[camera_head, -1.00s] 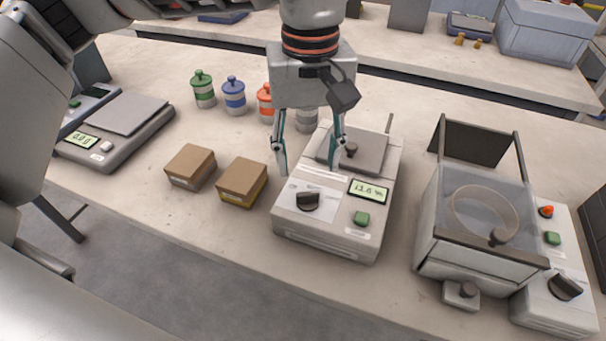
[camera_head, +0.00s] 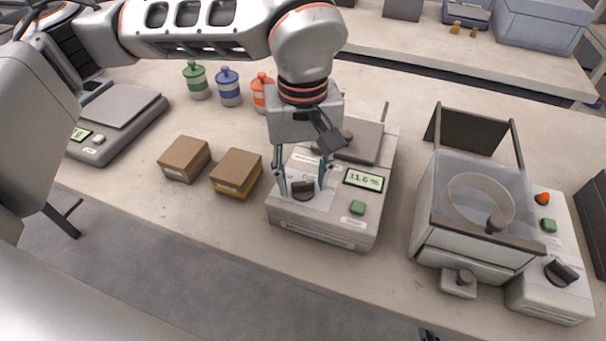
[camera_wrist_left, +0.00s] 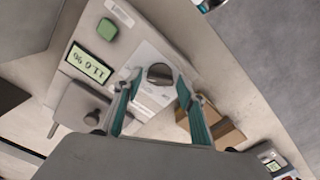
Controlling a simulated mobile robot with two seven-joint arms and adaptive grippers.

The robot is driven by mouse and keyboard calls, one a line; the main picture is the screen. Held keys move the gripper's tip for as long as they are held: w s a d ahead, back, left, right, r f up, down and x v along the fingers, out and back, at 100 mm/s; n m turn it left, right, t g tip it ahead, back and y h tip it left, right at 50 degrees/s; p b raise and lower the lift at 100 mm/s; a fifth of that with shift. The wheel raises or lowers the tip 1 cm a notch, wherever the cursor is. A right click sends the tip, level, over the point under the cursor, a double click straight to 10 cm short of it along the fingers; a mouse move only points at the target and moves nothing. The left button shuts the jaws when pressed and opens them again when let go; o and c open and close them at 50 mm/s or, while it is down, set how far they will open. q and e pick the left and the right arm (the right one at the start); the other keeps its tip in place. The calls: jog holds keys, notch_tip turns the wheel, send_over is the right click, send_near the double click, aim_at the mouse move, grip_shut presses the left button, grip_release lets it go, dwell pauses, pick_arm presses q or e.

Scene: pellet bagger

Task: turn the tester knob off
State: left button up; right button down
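In the left wrist view the knob (camera_wrist_left: 159,73) lies between and just past the open fingertips (camera_wrist_left: 157,84). Contact with the knob cannot be told.
Two brown boxes (camera_head: 185,159) (camera_head: 237,174) stand left of the tester. A scale (camera_head: 125,130) is farther left, with several capped bottles (camera_head: 229,88) behind. A clear-lidded machine (camera_head: 470,235) with its own dark knob (camera_head: 561,272) stands to the right. The lidded pan (camera_head: 362,142) is at the tester's rear.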

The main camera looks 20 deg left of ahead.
pick_arm(q)
jog(key=c, duration=0.7)
jog(key=shift+o, duration=0.2)
jog(key=shift+o, duration=0.2)
jog(key=shift+n, duration=0.3)
jog(key=n, duration=1)
jog(key=shift+n, duration=0.3)
jog(key=n, duration=1.2)
jog(key=shift+n+b, duration=0.35)
jog(key=shift+n, duration=0.05)
